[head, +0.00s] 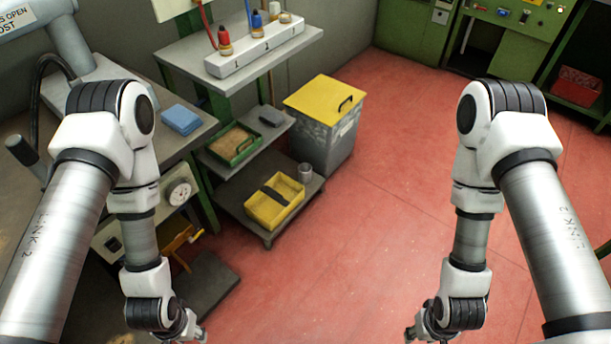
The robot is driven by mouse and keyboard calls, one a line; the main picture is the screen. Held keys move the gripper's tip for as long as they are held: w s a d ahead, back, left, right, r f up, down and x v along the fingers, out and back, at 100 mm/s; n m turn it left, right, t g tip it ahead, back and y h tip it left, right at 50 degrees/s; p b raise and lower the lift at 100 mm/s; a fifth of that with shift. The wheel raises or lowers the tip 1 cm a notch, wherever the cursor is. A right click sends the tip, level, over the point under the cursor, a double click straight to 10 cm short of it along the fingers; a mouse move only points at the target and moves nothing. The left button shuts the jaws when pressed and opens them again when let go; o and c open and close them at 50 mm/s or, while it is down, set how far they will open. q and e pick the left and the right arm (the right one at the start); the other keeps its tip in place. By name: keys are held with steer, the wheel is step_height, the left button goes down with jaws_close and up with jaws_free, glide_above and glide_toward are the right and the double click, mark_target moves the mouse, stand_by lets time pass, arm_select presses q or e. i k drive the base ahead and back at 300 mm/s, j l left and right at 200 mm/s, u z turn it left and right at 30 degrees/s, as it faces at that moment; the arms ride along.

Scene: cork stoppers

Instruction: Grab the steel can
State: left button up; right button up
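A small steel can (305,172) stands upright on the low grey shelf (229,203), at its far right corner. It is just behind a yellow tray (262,211) and left of the grey bin. My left gripper (197,335) is at the bottom edge of the head view, well below and left of the can, with its tips mostly cut off. My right gripper (410,335) is at the bottom right, partly cut off and far from the can. Neither gripper touches the can. I cannot tell whether either is open or shut.
A grey bin with a yellow lid (324,98) stands right behind the can. A middle shelf with a green tray (233,145) is above left. A bench with a white rack (255,46) is higher up. The red floor (350,250) between my arms is clear.

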mark_target(304, 169)
steer(key=i+l+u, duration=0.1)
steer(key=i+l, duration=0.2)
steer(key=i+l+u, duration=0.1)
steer(key=i+l, duration=0.25)
steer(key=i+l+u, duration=0.1)
steer(key=i+l, duration=0.25)
steer(key=i+l+u, duration=0.1)
steer(key=i+l, duration=0.2)
steer(key=l, duration=0.15)
steer(key=i+l+u, duration=0.1)
steer(key=i+l, duration=0.15)
steer(key=l, duration=0.15)
steer(key=i+l+u, duration=0.1)
steer(key=i+l, duration=0.2)
steer(key=l, duration=0.15)
